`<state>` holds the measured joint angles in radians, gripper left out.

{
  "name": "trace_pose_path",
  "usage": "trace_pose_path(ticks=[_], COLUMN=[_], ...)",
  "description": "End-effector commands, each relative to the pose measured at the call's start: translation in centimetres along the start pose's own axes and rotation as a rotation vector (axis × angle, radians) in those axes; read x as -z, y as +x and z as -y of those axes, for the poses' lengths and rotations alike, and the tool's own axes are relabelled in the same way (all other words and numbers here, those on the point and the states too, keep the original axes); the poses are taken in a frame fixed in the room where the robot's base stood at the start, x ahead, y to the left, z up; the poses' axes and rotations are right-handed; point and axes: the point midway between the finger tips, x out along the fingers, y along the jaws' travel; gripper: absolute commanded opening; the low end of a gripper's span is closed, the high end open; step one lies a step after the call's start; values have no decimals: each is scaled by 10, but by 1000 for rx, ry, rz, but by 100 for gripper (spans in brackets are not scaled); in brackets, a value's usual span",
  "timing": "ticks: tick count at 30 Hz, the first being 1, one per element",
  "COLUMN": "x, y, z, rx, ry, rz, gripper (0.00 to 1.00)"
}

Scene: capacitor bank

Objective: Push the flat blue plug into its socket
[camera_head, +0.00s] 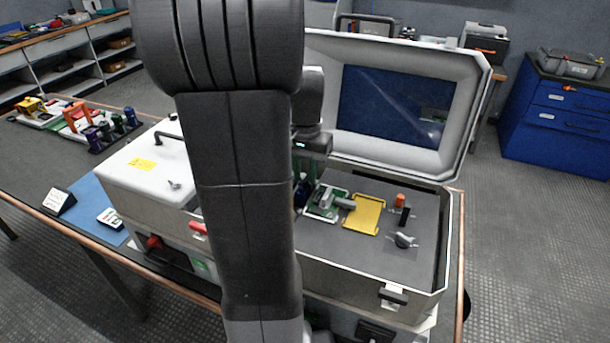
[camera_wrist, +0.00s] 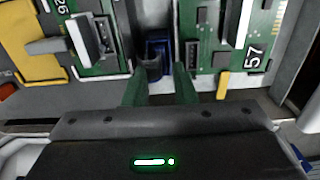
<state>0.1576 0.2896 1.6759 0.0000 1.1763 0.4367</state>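A blue part (camera_wrist: 158,48), which looks like the flat blue plug, shows in the wrist view just beyond and between my gripper's fingertips. My gripper (camera_wrist: 160,72) has two green fingers with a gap about as wide as this part. I cannot tell whether they touch its sides. In the head view a dark blue piece (camera_head: 302,190) shows beside my arm, under the gripper, and is partly hidden. The socket cannot be made out clearly; whether the blue part sits in it is hidden.
Green circuit boards (camera_wrist: 238,35) flank the blue part closely; another carries a grey connector (camera_wrist: 92,38). A yellow plate (camera_head: 365,214) and an orange knob (camera_head: 401,200) sit in the open case. Its raised lid (camera_head: 465,110) stands behind. Several coloured plugs (camera_head: 110,130) stand at far left.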

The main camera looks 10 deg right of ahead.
Motion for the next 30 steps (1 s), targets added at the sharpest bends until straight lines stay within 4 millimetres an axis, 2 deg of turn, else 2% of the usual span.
trace_pose_path(ticks=[6,14,18,22,23,24,25,30], x=[0,0,0,0,0,0,0,0], y=[13,14,14,14,14,14,14,14], z=[0,0,0,0,0,0,0,0], rx=[0,0,0,0,0,0,0,0], ry=[0,0,0,0,0,0,0,0], rz=[1,0,0,0,0,0,0,0], gripper=[25,25,0,0,10,2,0,0])
